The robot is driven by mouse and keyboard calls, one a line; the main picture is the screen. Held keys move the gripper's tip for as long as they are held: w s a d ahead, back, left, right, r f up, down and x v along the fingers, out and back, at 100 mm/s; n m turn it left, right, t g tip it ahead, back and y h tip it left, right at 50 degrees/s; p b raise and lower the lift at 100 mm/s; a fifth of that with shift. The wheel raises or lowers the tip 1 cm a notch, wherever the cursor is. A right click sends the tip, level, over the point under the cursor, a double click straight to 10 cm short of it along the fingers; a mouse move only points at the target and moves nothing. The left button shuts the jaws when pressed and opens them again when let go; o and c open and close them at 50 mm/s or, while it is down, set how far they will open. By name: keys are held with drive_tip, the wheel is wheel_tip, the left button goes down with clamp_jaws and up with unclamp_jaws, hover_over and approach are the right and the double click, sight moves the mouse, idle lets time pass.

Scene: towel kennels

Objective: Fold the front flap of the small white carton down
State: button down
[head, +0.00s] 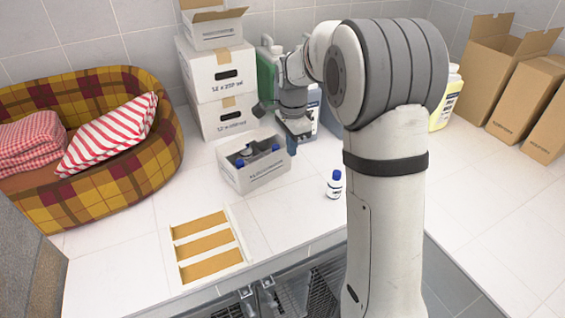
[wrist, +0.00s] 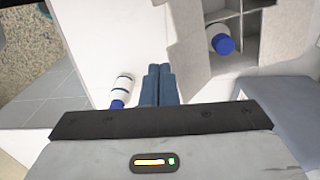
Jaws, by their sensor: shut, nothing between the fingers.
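The small white carton (head: 252,178) stands open-topped on the white counter, with blue-capped bottles (head: 275,148) inside. In the wrist view, the carton (wrist: 268,50) is at the upper right, with dividers and one bottle (wrist: 220,40) in a compartment. Pale flaps stick out from its left and lower edges there; which one is the front flap I cannot tell. My gripper (head: 293,154) is at the carton's right end in the head view. In the wrist view, its blue fingers (wrist: 159,70) are together and empty, beside the left flap; whether they touch it I cannot tell.
A loose blue-capped bottle (head: 333,187) stands right of the carton, also in the wrist view (wrist: 123,88). A yellow-striped white piece (head: 208,245) lies front left. Stacked white boxes (head: 222,85) and a green jug (head: 266,75) stand behind. A plaid pet bed (head: 150,135) is left.

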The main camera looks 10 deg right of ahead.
drive_tip(key=shift+r, duration=0.1)
wheel_tip(320, 180, up, 6)
drive_tip(key=s+d+p, duration=0.1)
drive_tip(key=s+p, duration=0.1)
drive_tip(key=shift+s+d+p, duration=0.2)
drive_tip(key=shift+s+p, duration=0.15)
drive_tip(key=shift+p, duration=0.05)
idle(0.4)
drive_tip(key=s+d+f+n+t+b, duration=0.1)
drive_tip(key=s+f+n+b, duration=0.2)
drive_tip(key=s+n, duration=0.4)
drive_tip(key=s+d+f+n+t+b, duration=0.1)
drive_tip(key=s+n+b, duration=0.4)
drive_tip(key=s, duration=1.3)
drive_tip(key=f+n+t, duration=0.1)
drive_tip(key=f+n, duration=0.1)
drive_tip(key=shift+s+n, duration=0.3)
